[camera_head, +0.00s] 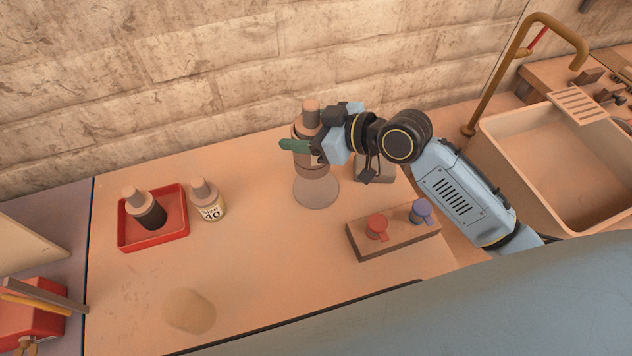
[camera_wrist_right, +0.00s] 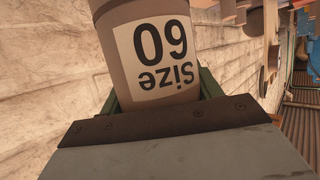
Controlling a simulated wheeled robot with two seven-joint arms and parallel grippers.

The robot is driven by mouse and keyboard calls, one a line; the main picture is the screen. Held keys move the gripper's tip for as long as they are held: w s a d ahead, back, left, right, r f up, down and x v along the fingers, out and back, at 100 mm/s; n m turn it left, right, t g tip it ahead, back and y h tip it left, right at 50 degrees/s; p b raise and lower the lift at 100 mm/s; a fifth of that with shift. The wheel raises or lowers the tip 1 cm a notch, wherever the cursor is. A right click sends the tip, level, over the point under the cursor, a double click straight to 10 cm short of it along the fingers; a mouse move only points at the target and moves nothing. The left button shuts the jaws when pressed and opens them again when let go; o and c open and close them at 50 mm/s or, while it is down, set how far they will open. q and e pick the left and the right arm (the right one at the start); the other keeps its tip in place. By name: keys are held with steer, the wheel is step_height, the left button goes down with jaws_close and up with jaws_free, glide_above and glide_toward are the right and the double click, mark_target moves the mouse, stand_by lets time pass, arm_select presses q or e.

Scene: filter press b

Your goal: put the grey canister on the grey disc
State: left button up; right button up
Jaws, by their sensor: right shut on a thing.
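My right gripper (camera_head: 306,146) is shut on a grey-brown canister (camera_head: 310,118) with a narrower cap, its green finger lying across the canister's side. In the right wrist view the canister (camera_wrist_right: 150,20) stands between the fingers, and its white label reads "Size 60" upside down. The grey disc (camera_head: 316,194) lies flat on the table. The canister's lower end overlaps the disc's far part in the head view; I cannot tell whether they touch. My left gripper is not in view.
A red tray (camera_head: 124,238) holds a dark canister (camera_head: 150,212). A "Size 40" canister (camera_head: 208,203) stands beside it. A wooden block (camera_head: 398,240) with red and blue knobs is front right of the disc. A sandy round patch (camera_head: 189,311) lies near the front. A sink (camera_head: 560,170) is at right.

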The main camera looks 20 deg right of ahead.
mark_target(309, 159)
steer(key=shift+w+d+r, duration=0.15)
steer(key=shift+d+r, duration=0.2)
steer(key=shift+r, duration=0.05)
steer(key=shift+f, duration=0.25)
step_height(309, 159, down, 9)
steer(key=shift+f+b, duration=0.1)
steer(key=shift+b, duration=0.45)
steer(key=o, duration=1.6)
steer(key=shift+f, duration=0.15)
steer(key=shift+b+v, duration=0.5)
steer(key=shift+v, duration=5.6)
